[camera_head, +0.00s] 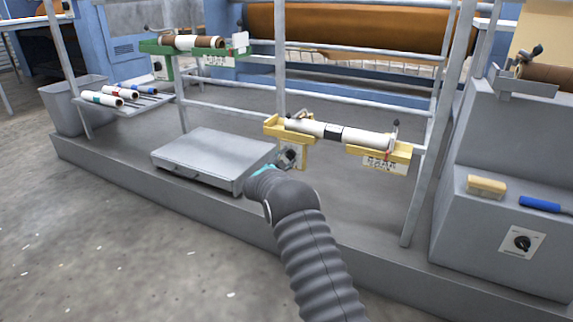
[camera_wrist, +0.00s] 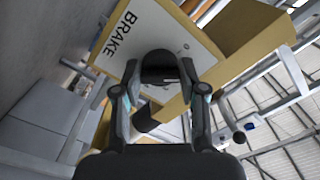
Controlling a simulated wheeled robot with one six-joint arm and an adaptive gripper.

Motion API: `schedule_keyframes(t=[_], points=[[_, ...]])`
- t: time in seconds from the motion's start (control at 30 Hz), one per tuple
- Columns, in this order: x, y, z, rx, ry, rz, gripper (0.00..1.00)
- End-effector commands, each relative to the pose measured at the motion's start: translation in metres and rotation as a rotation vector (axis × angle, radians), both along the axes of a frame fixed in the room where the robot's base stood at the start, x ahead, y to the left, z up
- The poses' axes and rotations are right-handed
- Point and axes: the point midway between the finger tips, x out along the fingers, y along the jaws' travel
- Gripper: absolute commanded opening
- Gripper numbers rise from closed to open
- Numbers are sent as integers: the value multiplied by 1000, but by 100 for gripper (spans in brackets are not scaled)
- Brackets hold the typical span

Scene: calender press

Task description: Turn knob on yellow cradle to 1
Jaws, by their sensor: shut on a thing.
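The yellow cradle (camera_head: 404,153) is mounted on the metal frame and carries a white roll (camera_head: 360,136) with a black band. In the wrist view the cradle's white plate (camera_wrist: 141,25) reads "BRAKE" and fills the upper middle. A dark knob (camera_wrist: 158,66) sits on this plate. My gripper (camera_wrist: 160,84) is shut on the knob, with one finger on each side of it. In the head view my gripper (camera_head: 286,160) is at the cradle's left end, mostly hidden by my arm.
A green cradle (camera_head: 160,48) with a roll is at the back left. A grey flat case (camera_head: 212,157) lies on the platform left of my arm.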

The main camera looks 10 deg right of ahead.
Motion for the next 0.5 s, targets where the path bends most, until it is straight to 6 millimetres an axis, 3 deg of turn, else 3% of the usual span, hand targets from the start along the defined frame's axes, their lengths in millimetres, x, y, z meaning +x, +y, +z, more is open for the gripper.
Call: schedule_keyframes(t=[0.5], points=[[0, -1, 0, 30, -21, -1, 7]])
